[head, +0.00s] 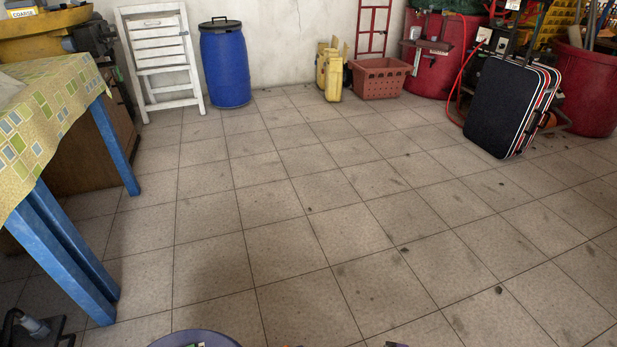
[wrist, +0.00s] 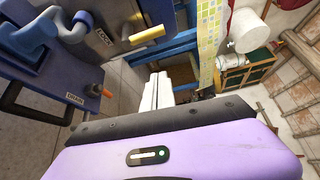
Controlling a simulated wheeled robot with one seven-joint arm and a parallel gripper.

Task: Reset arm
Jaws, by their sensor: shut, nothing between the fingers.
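My gripper (wrist: 158,75) shows in the wrist view. Its two pale fingers are together at the middle of the picture, with nothing between them. The purple hand housing with a small lit window fills the bottom of that view. The fingers appear clear of other things. In the head view, my gripper and arm do not show clearly.
A patterned cloth-covered table (head: 45,125) with blue legs stands left; a white folding chair (head: 163,60), blue barrel (head: 225,65), orange basket (head: 380,78) and black suitcase (head: 505,105) stand behind. The middle floor is clear. The wrist view shows blue-grey equipment (wrist: 60,95) nearby.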

